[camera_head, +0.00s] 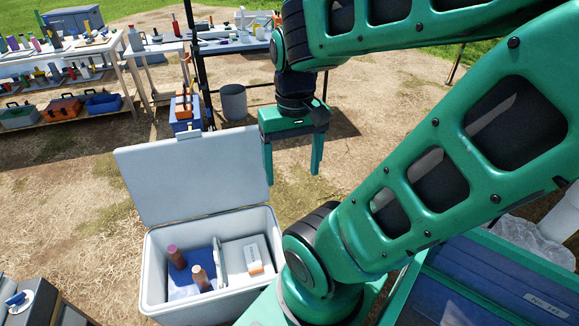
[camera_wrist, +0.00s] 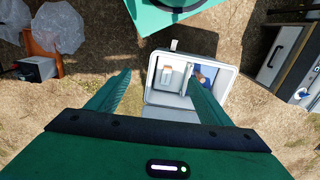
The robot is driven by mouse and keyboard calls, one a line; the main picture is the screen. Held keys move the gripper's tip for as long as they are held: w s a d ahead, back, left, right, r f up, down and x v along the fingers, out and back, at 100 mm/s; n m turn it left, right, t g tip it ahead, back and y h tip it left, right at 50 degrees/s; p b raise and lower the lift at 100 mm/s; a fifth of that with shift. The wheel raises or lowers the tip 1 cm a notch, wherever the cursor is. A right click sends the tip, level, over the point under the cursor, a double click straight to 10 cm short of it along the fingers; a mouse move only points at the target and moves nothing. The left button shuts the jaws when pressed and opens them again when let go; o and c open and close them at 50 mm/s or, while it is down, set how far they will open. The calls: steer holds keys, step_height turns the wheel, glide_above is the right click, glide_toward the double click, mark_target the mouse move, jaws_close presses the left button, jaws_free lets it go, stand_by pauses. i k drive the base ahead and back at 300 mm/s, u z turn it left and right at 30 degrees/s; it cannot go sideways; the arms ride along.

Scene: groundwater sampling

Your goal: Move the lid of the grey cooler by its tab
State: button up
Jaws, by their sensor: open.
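The grey cooler (camera_head: 152,280) stands on the ground in the lower middle of the head view. Its lid (camera_head: 195,180) is raised, standing up and leaning back from the far rim. A small tab (camera_head: 188,135) sticks out at the lid's top edge. My gripper (camera_head: 292,177) points down with both fingers apart and nothing between them. In the wrist view the cooler (camera_wrist: 150,85) shows between and beyond the fingers; the lid (camera_wrist: 170,113) is partly hidden by my gripper.
A grey bucket (camera_head: 233,101) and a blue-and-orange toolbox (camera_head: 184,112) stand behind. Tables (camera_head: 100,45) with bottles fill the back left. Dry ground left of the cooler is clear.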

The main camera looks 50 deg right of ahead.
mark_target(193, 174)
steer(key=z, duration=1.45)
steer(key=k, duration=0.85)
steer(key=u, duration=0.95)
steer(key=i, duration=1)
steer(key=z, duration=0.05)
